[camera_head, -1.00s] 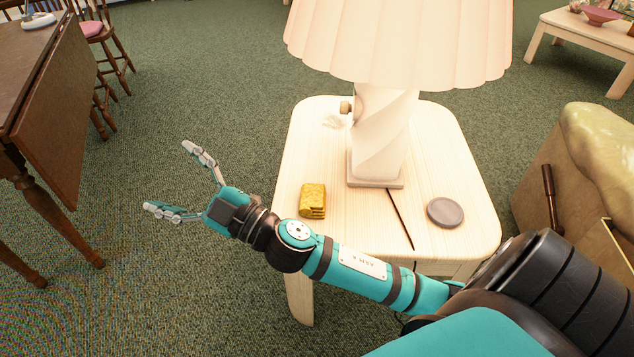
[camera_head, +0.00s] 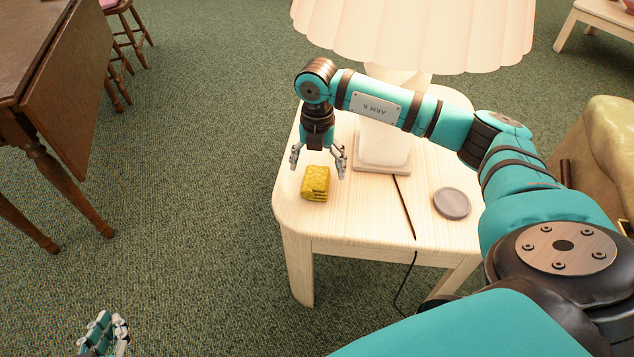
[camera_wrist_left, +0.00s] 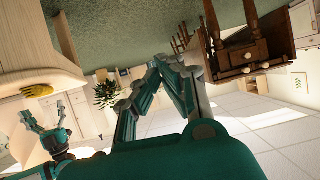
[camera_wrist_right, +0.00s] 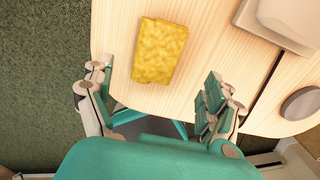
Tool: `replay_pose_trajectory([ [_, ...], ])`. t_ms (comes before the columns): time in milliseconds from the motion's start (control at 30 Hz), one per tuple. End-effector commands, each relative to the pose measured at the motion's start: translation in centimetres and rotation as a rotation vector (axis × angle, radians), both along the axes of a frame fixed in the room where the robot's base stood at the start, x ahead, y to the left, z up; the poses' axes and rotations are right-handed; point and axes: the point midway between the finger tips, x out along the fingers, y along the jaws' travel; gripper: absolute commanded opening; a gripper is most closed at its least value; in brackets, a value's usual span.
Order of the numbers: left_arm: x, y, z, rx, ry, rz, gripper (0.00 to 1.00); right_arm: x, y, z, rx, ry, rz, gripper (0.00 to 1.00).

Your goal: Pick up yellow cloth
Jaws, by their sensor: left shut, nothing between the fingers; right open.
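The yellow cloth (camera_head: 315,184) is a small folded block lying on the pale wooden side table (camera_head: 345,222), near its left front edge. My right gripper (camera_head: 318,168) is open and points down just above and behind the cloth. In the right wrist view the cloth (camera_wrist_right: 158,52) lies ahead of the spread fingers (camera_wrist_right: 155,85), with nothing held between them. My left gripper (camera_head: 106,334) is shut and empty, low at the left over the carpet, well away from the table. The cloth (camera_wrist_left: 36,88) also shows in the left wrist view, on the table's edge.
A brown table (camera_head: 62,95) stands at the left; open carpet lies between.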

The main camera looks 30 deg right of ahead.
Motion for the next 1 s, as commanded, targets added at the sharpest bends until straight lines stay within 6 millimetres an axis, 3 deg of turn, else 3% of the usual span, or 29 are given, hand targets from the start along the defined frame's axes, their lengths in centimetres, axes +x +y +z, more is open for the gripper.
replay_pose_trajectory([
  [167,0.8,-0.4,1.2,-0.019,-0.081,-0.006,0.0,0.2,0.0,-1.2,0.003,0.0,0.002,0.88],
  [600,2.7,-1.9,7.8,-0.113,-0.456,-0.029,0.0,0.7,0.0,-5.4,0.005,0.0,0.004,0.88],
  [867,2.7,-1.9,8.3,-0.117,-0.476,-0.03,0.0,0.7,0.0,-5.6,0.005,-0.002,0.004,0.88],
  [1000,2.7,-1.9,8.3,-0.117,-0.475,-0.03,0.0,0.7,0.0,-5.6,0.005,-0.002,0.004,0.74],
])
